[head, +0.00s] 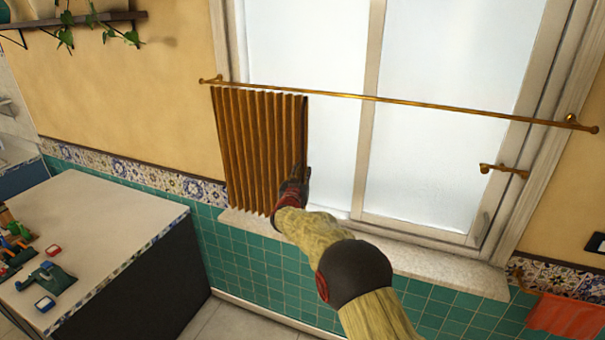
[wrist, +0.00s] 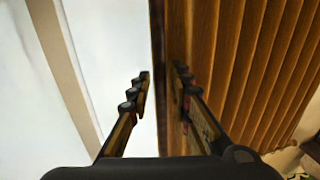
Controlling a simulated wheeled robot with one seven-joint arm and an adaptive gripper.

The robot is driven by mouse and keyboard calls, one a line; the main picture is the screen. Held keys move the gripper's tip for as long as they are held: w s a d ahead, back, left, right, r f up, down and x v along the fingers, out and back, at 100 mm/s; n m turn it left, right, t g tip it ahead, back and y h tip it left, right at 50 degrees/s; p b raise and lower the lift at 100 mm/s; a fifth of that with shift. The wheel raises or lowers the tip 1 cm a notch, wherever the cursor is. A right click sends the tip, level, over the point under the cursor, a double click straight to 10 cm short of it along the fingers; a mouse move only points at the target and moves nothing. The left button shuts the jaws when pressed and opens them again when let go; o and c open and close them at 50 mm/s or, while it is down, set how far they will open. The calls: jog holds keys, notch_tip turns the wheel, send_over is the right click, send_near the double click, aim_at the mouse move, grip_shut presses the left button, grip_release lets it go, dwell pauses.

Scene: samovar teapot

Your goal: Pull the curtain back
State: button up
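The brown pleated curtain (head: 258,150) hangs gathered at the left end of the brass rod (head: 400,101), over the left side of the window. My gripper (head: 302,172) is at the curtain's right edge, in its lower half. In the wrist view, the curtain (wrist: 240,60) fills the right side. My gripper (wrist: 161,80) has its two fingers apart there. One finger is in front of the bright glass and the other against the brown cloth, with the curtain's dark edge between them. I cannot tell whether either finger touches it.
The window (head: 440,130) is uncovered right of the curtain, above a stone sill (head: 420,262). A brass holdback (head: 505,170) is on its right frame. A counter (head: 95,225) with small items stands at left; a red towel (head: 568,315) hangs at lower right.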

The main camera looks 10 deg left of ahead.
jog(key=shift+o, duration=0.3)
jog(key=s+a, duration=0.1)
jog(key=s, duration=1.1)
jog(key=shift+f, duration=0.1)
